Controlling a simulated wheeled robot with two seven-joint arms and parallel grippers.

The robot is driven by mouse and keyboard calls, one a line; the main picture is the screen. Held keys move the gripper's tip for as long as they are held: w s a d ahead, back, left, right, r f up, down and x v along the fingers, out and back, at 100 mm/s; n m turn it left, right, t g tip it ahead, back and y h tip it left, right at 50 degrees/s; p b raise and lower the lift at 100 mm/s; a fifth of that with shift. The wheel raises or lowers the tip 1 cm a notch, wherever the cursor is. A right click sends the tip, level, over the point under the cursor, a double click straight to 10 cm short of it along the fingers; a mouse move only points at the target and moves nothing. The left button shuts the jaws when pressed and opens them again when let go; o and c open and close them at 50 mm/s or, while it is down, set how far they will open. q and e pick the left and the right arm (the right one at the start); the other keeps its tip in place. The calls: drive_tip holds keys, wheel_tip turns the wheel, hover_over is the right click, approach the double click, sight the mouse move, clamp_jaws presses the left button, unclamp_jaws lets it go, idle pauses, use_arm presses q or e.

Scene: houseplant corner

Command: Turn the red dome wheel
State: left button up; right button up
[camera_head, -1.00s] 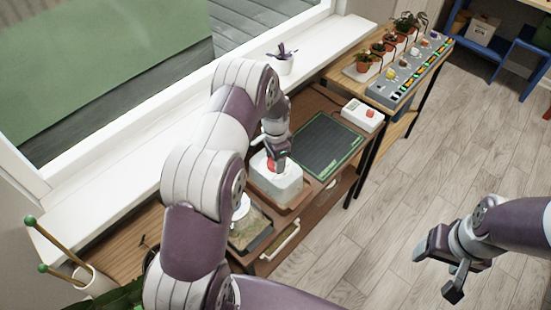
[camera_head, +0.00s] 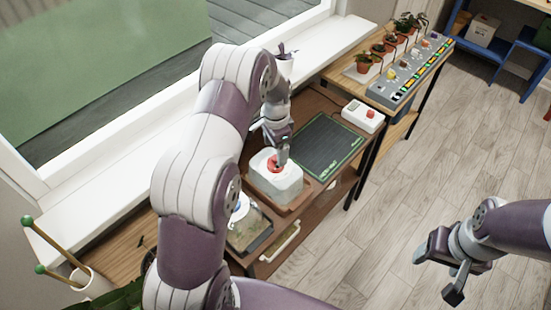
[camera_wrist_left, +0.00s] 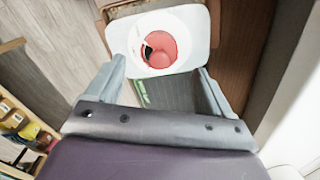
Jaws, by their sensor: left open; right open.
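The red dome wheel (camera_head: 272,166) sits on top of a white dome-like box (camera_head: 276,185) on the brown bench. My left gripper (camera_head: 281,158) is over the wheel's far right side in the head view. In the left wrist view its fingers (camera_wrist_left: 160,72) are spread apart with nothing between them, and the wheel lies beyond the fingertips. My right gripper (camera_head: 436,277) is open and empty over the floor.
A dark green-edged mat (camera_head: 328,145) and a white box with a red button (camera_head: 363,114) lie to the right. A glass-like container (camera_head: 247,230) stands in front. Potted plants (camera_head: 385,55) and a grey control strip (camera_head: 412,70) are at the back right.

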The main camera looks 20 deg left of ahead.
sight(275, 157)
use_arm(q)
wheel_tip(275, 157, up, 7)
drive_tip(key=shift+b, duration=0.35)
